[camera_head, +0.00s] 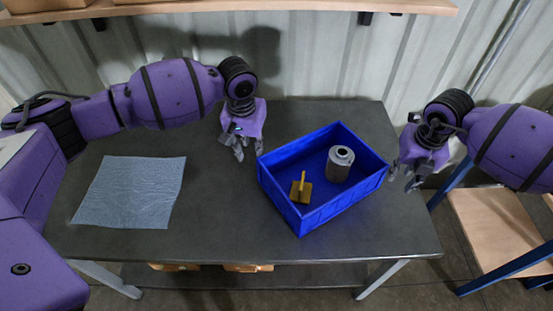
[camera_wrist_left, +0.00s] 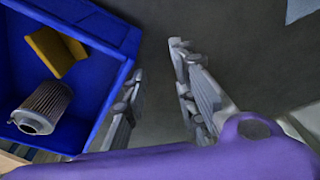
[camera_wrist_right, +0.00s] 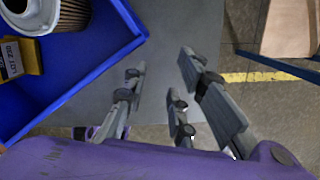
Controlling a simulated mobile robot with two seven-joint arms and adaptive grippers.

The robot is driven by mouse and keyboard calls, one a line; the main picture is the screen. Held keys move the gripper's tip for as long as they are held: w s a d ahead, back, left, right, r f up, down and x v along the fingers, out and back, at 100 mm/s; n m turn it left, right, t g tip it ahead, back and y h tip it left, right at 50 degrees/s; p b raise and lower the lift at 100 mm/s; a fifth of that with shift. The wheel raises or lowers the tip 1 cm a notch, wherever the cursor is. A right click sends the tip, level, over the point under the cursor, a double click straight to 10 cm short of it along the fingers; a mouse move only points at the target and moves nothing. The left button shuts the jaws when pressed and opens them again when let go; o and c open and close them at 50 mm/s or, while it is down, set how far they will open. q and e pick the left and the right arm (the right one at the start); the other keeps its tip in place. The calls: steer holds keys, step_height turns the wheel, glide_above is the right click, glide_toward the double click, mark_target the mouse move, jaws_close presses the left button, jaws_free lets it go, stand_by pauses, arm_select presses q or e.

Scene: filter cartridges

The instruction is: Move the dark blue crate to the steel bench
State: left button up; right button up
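The dark blue crate (camera_head: 345,204) stands on a dark grey table (camera_head: 225,225), right of its middle. It holds a grey filter cartridge (camera_head: 340,163) standing upright and a yellow object (camera_head: 301,189) with an upright plate or handle. My left gripper (camera_head: 238,148) is open and empty, just left of the crate's back left side. In the left wrist view its fingers (camera_wrist_left: 158,60) are apart beside the crate wall (camera_wrist_left: 118,75). My right gripper (camera_head: 412,180) is open and empty, just off the crate's right end. In the right wrist view its fingers (camera_wrist_right: 160,62) clear the crate wall (camera_wrist_right: 90,70).
A pale blue cloth or sheet (camera_head: 130,192) lies flat on the table's left. A wooden-topped surface with blue legs (camera_head: 495,225) stands at the right, across a floor gap. A wooden shelf (camera_head: 230,7) runs along the back wall. The table's front strip is clear.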

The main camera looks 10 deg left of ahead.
arm_select(q)
step_height(320, 180, up, 12)
steer(key=s, duration=0.1)
steer(key=shift+s, duration=0.3)
arm_select(e)
step_height(320, 180, up, 12)
steer(key=s, duration=0.1)
steer(key=shift+s, duration=0.3)
stand_by(0.4)
